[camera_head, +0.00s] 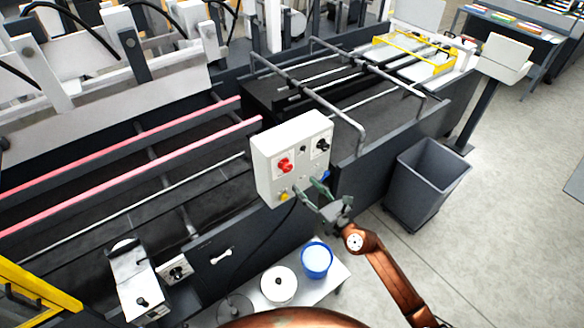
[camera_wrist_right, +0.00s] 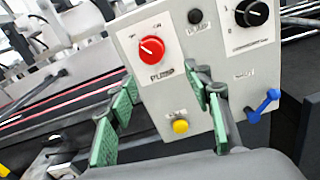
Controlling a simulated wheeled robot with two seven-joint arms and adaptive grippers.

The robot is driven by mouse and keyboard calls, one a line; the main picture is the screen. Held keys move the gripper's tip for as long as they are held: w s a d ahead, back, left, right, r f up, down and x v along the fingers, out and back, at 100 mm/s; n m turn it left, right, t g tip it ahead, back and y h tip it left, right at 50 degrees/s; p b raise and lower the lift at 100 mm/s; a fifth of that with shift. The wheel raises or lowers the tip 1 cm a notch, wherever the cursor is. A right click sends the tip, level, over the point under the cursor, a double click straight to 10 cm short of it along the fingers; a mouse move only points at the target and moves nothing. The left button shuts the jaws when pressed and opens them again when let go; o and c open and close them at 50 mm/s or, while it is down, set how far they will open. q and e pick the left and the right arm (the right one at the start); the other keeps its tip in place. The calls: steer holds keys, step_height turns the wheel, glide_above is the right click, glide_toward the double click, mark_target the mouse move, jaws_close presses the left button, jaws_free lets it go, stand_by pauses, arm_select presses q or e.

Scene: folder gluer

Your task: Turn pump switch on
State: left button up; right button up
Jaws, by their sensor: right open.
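The pump switch (camera_head: 284,166) is a red rotary knob on the front of a light grey control box (camera_head: 262,173). In the right wrist view the red knob (camera_wrist_right: 152,50) sits on a white plate labelled PUMP, its white mark pointing to the upper left. The small position labels above it are hard to read. My right gripper (camera_head: 311,190) is in front of the box's lower part, open and empty. In the wrist view its green-padded fingers (camera_wrist_right: 165,93) stand apart, below and right of the knob, with nothing between them. My left gripper is out of view.
The box also carries a black knob (camera_wrist_right: 252,12), a black button (camera_wrist_right: 195,16), a yellow button (camera_wrist_right: 180,126) and a blue lever (camera_wrist_right: 262,106). A grey bin (camera_head: 425,180) stands right on the floor. A blue-rimmed bucket (camera_head: 317,260) and a white pot (camera_head: 278,284) sit below.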

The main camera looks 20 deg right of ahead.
mark_target(289, 168)
steer(key=shift+n, duration=0.6)
steer(key=w+a, duration=0.1)
steer(key=w, duration=0.1)
steer(key=w+a+r, duration=0.1)
steer(key=w, duration=0.1)
steer(key=w+a, duration=0.1)
steer(key=w, duration=0.2)
steer(key=shift+w+a+r, duration=0.1)
steer(key=shift+a+r, duration=0.15)
steer(key=shift+r, duration=0.15)
steer(key=shift+c, duration=0.6)
steer(key=c, duration=1)
